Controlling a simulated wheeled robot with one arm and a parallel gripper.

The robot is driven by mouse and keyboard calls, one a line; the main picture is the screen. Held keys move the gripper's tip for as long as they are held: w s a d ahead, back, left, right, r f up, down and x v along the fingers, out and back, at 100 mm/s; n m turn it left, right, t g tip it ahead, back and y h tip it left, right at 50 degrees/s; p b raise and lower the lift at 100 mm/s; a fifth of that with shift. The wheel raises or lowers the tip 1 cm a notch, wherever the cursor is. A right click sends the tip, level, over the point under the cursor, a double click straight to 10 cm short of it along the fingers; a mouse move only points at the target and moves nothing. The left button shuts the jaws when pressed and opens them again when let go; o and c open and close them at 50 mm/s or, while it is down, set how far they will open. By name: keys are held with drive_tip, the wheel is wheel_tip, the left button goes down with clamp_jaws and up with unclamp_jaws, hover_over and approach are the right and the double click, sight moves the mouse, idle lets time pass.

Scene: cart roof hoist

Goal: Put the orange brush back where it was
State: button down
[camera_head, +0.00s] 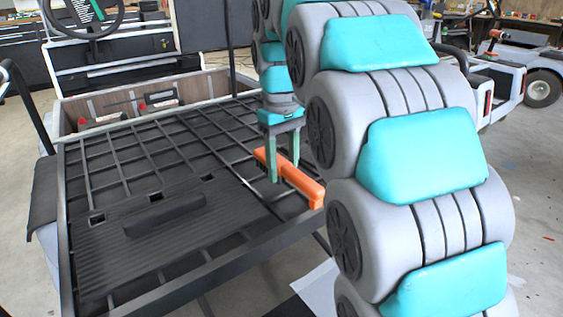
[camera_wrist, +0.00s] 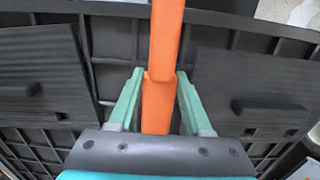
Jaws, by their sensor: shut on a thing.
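The orange brush (camera_head: 298,182) has an orange back and handle, with dark bristles on its underside at the far end. My gripper (camera_head: 287,178) is shut on the brush, one finger on each side of it, and points down over the dark slatted cart bed. In the wrist view the brush (camera_wrist: 161,97) runs between the two green fingers of my gripper (camera_wrist: 160,88) and out past the top edge. The brush looks close to the cart bed (camera_head: 135,160); I cannot tell whether it touches it.
A ribbed dark panel with a raised handle (camera_head: 165,214) lies on the bed's near left. A box with black-and-red items (camera_head: 158,100) is at the back, before a steering wheel (camera_head: 85,12). A frame rail (camera_head: 230,262) edges the bed's front. Another cart (camera_head: 505,75) stands at right.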

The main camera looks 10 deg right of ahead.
drive_tip(key=shift+w+d+f+p, duration=0.1)
drive_tip(key=shift+w+d, duration=0.1)
drive_tip(key=shift+w, duration=0.9)
drive_tip(key=shift+w+d+f+p, duration=0.1)
drive_tip(key=shift+w+d+p, duration=0.1)
drive_tip(key=shift+w, duration=0.9)
drive_tip(key=shift+w+d+f+p, duration=0.1)
drive_tip(key=shift+w+d, duration=0.1)
drive_tip(key=shift+w, duration=0.9)
drive_tip(key=shift+f, duration=1.75)
drive_tip(key=shift+f, duration=0.1)
drive_tip(key=shift+c, duration=1.7)
unclamp_jaws()
